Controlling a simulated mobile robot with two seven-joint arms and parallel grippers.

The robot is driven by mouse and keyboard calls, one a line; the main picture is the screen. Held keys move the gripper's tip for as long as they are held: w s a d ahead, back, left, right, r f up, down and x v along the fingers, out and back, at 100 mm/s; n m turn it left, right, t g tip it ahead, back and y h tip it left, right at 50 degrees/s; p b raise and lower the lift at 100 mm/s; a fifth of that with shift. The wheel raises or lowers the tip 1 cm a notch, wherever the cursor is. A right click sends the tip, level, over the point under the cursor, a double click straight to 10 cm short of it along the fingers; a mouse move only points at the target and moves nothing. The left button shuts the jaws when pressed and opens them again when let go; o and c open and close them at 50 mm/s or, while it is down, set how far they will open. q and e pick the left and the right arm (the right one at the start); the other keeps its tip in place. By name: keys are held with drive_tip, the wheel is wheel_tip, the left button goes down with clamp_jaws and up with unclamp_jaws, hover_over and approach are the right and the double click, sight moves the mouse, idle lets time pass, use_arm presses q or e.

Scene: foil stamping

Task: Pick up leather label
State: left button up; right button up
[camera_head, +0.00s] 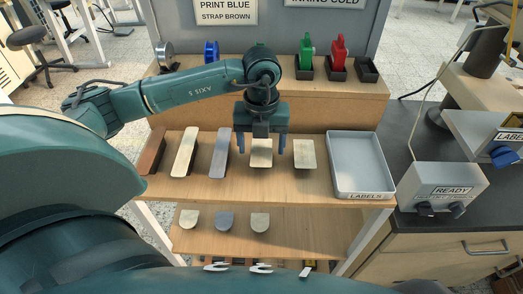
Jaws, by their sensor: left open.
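Several flat labels lie in a row on the wooden shelf (230,190): a brown one (150,153), a long cream one (184,155), a grey one (219,157), and two short cream ones. My left gripper (262,148) is open and points down over one short cream label (261,157), with a blue finger on either side of it. I cannot tell whether the fingers touch the label. The other short cream label (304,155) lies just to the right. A grey tray (366,193) marked LABELS stands at the shelf's right end. My right gripper is not in view.
Rounded pieces (225,220) lie on a lower shelf. A box marked READY (450,187) stands on the dark counter at right.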

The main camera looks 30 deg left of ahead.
sight(262, 152)
use_arm(q)
drive_tip(key=c, duration=1.1)
drive_tip(key=shift+o, duration=0.2)
drive_tip(key=shift+r, duration=0.1)
wheel_tip(262, 152, up, 10)
